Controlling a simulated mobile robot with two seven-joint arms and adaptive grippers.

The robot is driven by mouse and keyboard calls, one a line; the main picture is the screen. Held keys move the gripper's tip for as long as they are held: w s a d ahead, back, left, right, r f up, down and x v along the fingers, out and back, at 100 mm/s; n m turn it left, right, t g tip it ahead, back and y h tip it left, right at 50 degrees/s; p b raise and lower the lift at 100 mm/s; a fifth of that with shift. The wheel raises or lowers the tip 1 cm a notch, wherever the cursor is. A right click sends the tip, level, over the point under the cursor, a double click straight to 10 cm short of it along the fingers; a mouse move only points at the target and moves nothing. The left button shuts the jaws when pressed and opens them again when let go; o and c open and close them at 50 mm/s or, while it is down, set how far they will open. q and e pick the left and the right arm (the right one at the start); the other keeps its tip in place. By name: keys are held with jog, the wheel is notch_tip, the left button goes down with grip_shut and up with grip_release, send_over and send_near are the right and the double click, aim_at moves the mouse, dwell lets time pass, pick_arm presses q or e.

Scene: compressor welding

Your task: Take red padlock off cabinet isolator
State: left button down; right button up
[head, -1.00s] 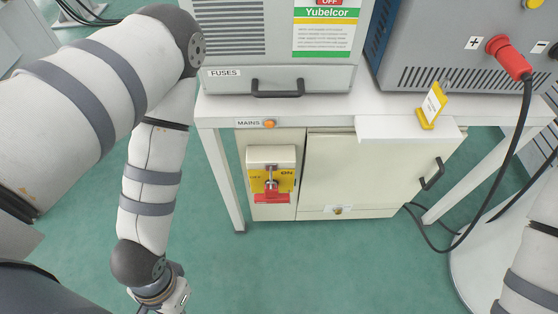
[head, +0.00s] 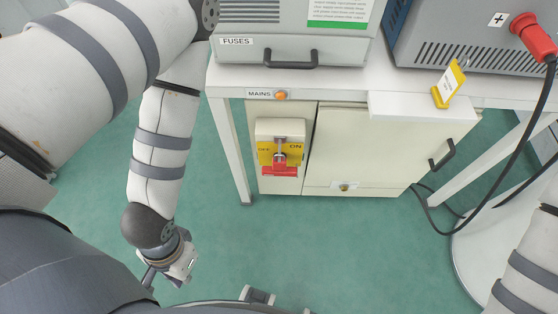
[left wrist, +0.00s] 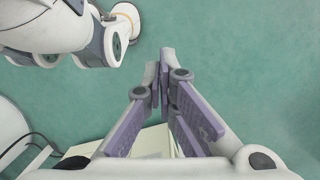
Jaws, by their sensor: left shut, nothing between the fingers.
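The red padlock (head: 281,171) hangs at the isolator (head: 265,150), a cream box with a yellow plate marked ON and OFF, on the cabinet front. A grey handle or shackle shows just above the red body; exactly how it passes through is too small to tell. My left gripper (head: 180,266) is low over the floor, to the left of and nearer than the cabinet, well apart from the padlock. In the left wrist view its fingers (left wrist: 160,78) meet at the tips with nothing held. The padlock does not show there. My right gripper is out of view.
The cabinet door (head: 365,150) has a black handle (head: 442,155). A black cable (head: 530,140) with a red plug hangs at the right. Green floor before the cabinet is clear.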

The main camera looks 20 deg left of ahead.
aim_at(283, 162)
pick_arm(q)
jog(key=c, duration=2.4)
grip_release()
